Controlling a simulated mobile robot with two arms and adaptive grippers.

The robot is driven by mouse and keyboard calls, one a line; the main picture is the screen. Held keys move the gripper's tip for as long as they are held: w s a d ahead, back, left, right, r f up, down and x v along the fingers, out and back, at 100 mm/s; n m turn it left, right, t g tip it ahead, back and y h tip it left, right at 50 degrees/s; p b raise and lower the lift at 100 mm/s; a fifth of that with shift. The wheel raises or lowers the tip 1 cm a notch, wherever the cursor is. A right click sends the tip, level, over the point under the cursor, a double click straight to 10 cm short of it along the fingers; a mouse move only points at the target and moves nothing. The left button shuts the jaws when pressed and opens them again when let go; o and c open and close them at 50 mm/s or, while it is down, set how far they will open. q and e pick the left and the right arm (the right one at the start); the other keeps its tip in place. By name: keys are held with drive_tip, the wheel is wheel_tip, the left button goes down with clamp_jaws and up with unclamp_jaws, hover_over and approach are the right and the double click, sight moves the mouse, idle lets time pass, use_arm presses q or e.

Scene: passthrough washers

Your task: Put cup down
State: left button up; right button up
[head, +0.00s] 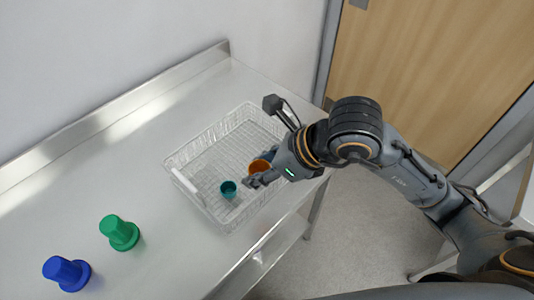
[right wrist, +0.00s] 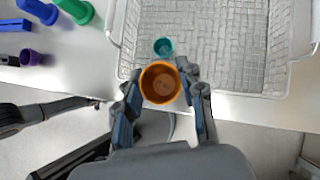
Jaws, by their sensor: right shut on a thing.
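An orange cup (head: 257,167) is held by my right gripper (head: 262,180) over the right part of the wire basket (head: 182,183). In the right wrist view the orange cup (right wrist: 160,83) sits between both fingers of the right gripper (right wrist: 161,95), its open mouth facing the camera. There it overlaps the near rim of the basket (right wrist: 235,93). I cannot tell how high its base is above the mesh. A small teal cup (head: 228,189) stands in the basket close by, also seen in the right wrist view (right wrist: 163,46).
A green flanged piece (head: 119,232) and a blue one (head: 67,272) stand on the metal counter (head: 95,175) left of the basket. A purple cup (right wrist: 29,57) lies farther left in the right wrist view. Much of the basket floor is bare. A wall runs behind.

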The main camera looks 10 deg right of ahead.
drive_tip(key=shift+w+d+f+p, duration=0.15)
drive_tip(key=shift+w+d+p, duration=0.1)
drive_tip(key=shift+w, duration=0.25)
drive_tip(key=shift+w+d+f+p, duration=0.1)
drive_tip(key=shift+w+d+f, duration=0.1)
drive_tip(key=shift+w, duration=0.3)
drive_tip(key=w+d+f+p, duration=0.1)
drive_tip(key=w+f, duration=0.1)
drive_tip(key=w, duration=0.1)
drive_tip(key=w+d+f+p, duration=0.1)
drive_tip(key=w+f, duration=0.2)
drive_tip(key=w+d+f+p, duration=0.1)
drive_tip(key=w+f, duration=0.1)
drive_tip(key=w, duration=0.2)
drive_tip(key=shift+d+f, duration=0.35)
drive_tip(key=shift+f, duration=0.05)
drive_tip(key=shift+w+d+f, duration=0.15)
drive_tip(key=shift+w+f, duration=0.2)
drive_tip(key=shift+f, duration=0.15)
wheel_tip(320, 180, down, 2)
drive_tip(key=shift+f+p, duration=0.15)
drive_tip(key=shift+p, duration=0.8)
drive_tip(key=shift+f, duration=0.35)
use_arm(q)
wheel_tip(320, 180, up, 5)
drive_tip(key=s+a, duration=0.2)
drive_tip(key=s, duration=0.1)
drive_tip(key=shift+r, duration=0.15)
use_arm(e)
drive_tip(key=shift+f, duration=0.1)
